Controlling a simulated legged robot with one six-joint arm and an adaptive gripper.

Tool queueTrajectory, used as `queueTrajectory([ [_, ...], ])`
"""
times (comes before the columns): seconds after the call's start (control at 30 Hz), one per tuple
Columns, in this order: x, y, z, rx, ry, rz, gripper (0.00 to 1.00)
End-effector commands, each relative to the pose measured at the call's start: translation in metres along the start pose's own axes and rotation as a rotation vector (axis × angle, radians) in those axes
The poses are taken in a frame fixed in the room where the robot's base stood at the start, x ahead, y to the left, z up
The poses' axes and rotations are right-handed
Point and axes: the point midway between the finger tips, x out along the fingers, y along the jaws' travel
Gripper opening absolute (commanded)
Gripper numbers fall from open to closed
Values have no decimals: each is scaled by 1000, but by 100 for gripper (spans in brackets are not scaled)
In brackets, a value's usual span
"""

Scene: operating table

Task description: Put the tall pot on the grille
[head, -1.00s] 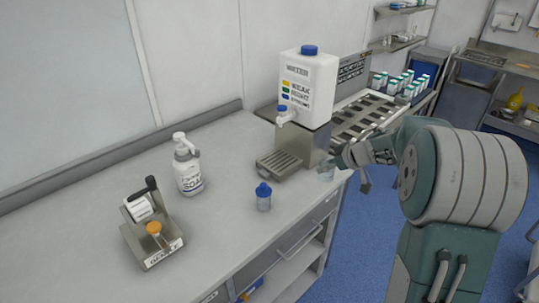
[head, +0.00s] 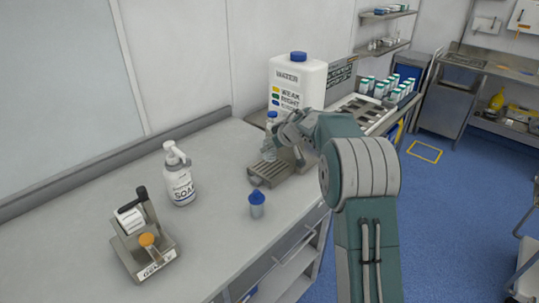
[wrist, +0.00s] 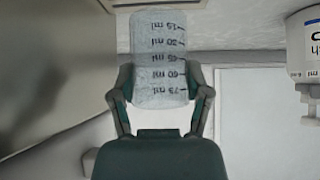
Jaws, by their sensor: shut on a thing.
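The tall pot is a clear beaker with ml marks (wrist: 160,60), held between my gripper's two fingers (wrist: 160,100) in the wrist view. In the head view the pot (head: 268,151) shows below the water container's blue-topped tap, at the back of the metal grille (head: 266,175). My gripper (head: 282,138) reaches in from the right and is shut on the pot. I cannot tell whether the pot's base touches the grille. The white water container (head: 297,80) stands behind; my arm hides part of its stand.
A small blue-lidded pot (head: 257,205) stands in front of the grille. A soap bottle (head: 180,175) and a metal holder with an orange-topped item (head: 148,240) stand to the left.

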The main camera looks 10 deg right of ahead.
Motion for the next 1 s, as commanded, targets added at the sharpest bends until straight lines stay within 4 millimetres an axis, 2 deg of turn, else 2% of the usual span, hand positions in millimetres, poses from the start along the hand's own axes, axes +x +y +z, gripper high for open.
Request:
queueTrajectory([
  [0.1, 6, 1, 2, 2, -1, 0, 6],
  [0.33, 27, 0, 23, 2, -2, -1, 6],
  [0.63, 28, 0, 24, 0, -1, 0, 6],
  [0.67, 28, 0, 24, 0, -1, 0, 67],
  [0.7, 28, 0, 24, 0, -1, 1, 85],
  [0.73, 28, 0, 24, 0, -1, 1, 97],
  [1.0, 28, 0, 24, 0, -1, 1, 97],
])
